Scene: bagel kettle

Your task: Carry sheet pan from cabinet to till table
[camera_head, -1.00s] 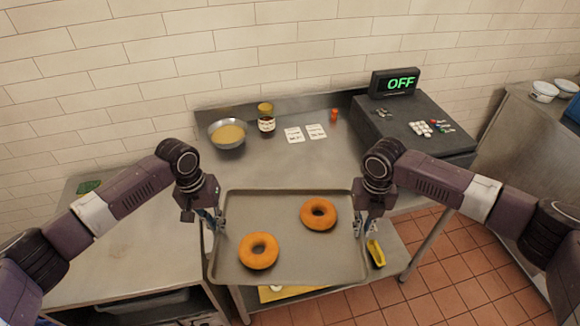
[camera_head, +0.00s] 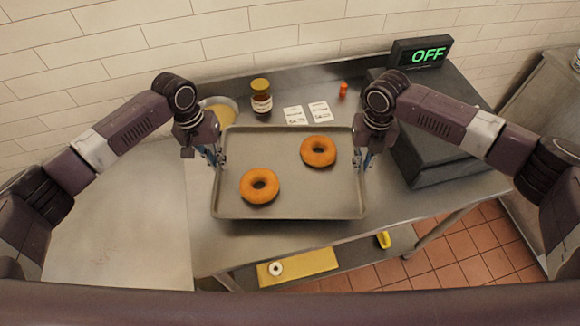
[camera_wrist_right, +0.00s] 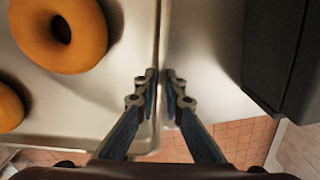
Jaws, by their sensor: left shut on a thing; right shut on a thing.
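The grey sheet pan (camera_head: 292,190) is level in the head view, over the metal till table (camera_head: 215,245). Two bagels lie on it, one (camera_head: 318,151) at the back right and one (camera_head: 260,186) at the front left. My left gripper (camera_head: 219,162) is shut on the pan's left rim. My right gripper (camera_head: 362,163) is shut on its right rim. In the right wrist view, the fingers (camera_wrist_right: 160,95) straddle the pan's edge, and part of both bagels shows. Whether the pan touches the table is hard to tell.
A lower shelf holds a yellow board (camera_head: 305,264).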

